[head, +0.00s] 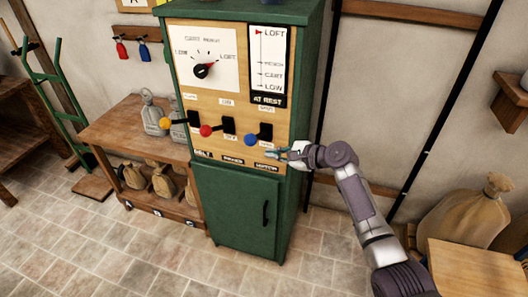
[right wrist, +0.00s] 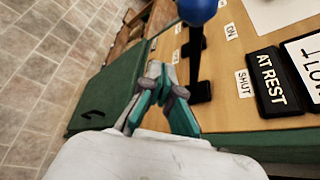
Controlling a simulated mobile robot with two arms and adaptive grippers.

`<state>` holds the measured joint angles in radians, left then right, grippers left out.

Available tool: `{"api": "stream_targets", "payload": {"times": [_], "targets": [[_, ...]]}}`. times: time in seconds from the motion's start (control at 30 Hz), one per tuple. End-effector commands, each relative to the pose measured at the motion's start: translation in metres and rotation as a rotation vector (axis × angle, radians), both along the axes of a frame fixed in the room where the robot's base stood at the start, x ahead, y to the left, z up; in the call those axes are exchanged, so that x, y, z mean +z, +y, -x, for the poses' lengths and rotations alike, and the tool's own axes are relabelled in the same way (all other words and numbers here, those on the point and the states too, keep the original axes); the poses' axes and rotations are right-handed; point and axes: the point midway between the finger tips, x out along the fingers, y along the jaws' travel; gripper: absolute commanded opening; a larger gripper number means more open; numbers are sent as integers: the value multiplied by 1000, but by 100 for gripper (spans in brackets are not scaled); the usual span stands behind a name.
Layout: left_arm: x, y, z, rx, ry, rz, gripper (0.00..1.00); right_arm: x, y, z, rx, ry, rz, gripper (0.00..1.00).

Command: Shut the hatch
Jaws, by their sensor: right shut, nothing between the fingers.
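The green control cabinet (head: 235,215) has a wooden panel with three levers. The blue-knobbed lever (head: 251,140) is the rightmost; its knob sits left of and below its black plate, and it also shows in the right wrist view (right wrist: 197,10). A "SHUT" label (right wrist: 243,83) is beside this lever's base; the name below it is too small to read surely. My right gripper (head: 272,152) is shut and empty, just right of and below the blue knob. Its fingertips (right wrist: 160,72) appear apart from the lever. My left gripper is out of view.
Red (head: 206,131) and orange (head: 165,123) knobbed levers are to the left. A dial (head: 203,70) and an "AT REST" plate (head: 266,100) are above. The cabinet's lower door is closed.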

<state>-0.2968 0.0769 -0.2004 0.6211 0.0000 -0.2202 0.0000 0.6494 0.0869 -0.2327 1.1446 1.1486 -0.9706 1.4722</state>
Motion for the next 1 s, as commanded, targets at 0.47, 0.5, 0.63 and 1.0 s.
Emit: {"api": "stream_targets", "payload": {"times": [0.47,0.5,0.63,1.0], "targets": [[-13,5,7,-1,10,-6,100,24,-52,22,3,9,5,0],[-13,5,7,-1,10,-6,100,24,-53,23,3,9,5,0],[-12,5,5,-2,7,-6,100,24,-53,23,4,8,4,0],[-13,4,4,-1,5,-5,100,10,-54,23,-2,10,23,0]]}}
